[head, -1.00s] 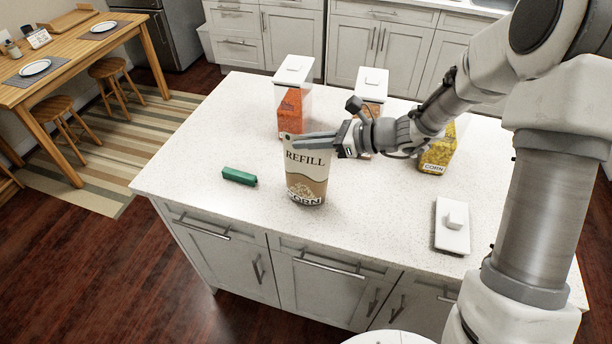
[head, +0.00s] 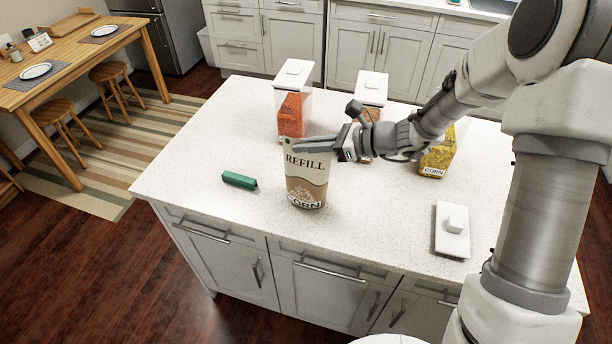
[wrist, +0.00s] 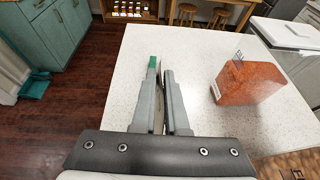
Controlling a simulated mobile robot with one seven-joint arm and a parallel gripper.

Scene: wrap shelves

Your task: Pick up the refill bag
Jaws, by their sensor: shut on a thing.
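The refill bag (head: 306,185), cream and brown and labelled REFILL CORN, is upright on the white island counter in the head view. My gripper (head: 296,143) reaches in from the right at the bag's top, its jaws shut on the upper edge. In the wrist view my gripper (wrist: 165,75) has its two fingers close together with a narrow gap; the bag is mostly hidden between them. The bag's base looks to be at the counter surface; I cannot tell whether any gap is under it.
A green clip (head: 239,179) lies left of the bag. Lidded containers with orange (head: 292,113) and brownish contents (head: 371,88) stand behind. An open corn container (head: 437,158) stands right, its white lid (head: 453,229) lying in front.

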